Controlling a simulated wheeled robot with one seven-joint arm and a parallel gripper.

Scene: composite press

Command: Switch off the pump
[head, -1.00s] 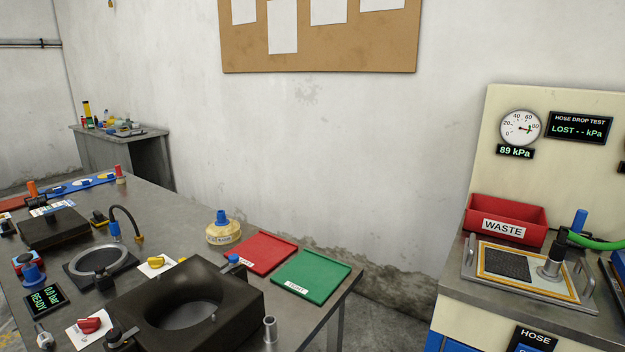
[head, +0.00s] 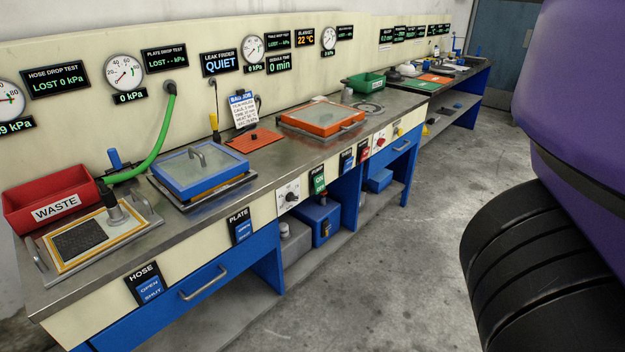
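A blue box-shaped unit (head: 320,220), which may be the pump, stands on the low shelf under the bench. Above it on the bench front is a small black panel with a lit green switch (head: 319,183); its lettering is too small to read. A white plate with a dark rotary knob (head: 289,192) is just left of that switch. Further right are a blue switch (head: 347,160) and a red switch (head: 364,151), also unreadable. My gripper is not in view; only purple and black parts of my arm fill the right side.
The bench (head: 222,187) carries a red waste bin (head: 40,190), a blue-framed plate (head: 200,168) and an orange-framed one (head: 320,120). A green hose (head: 160,140) arcs over it. HOSE (head: 147,284) and PLATE (head: 240,227) switches are on the front. The floor (head: 380,270) before it is clear.

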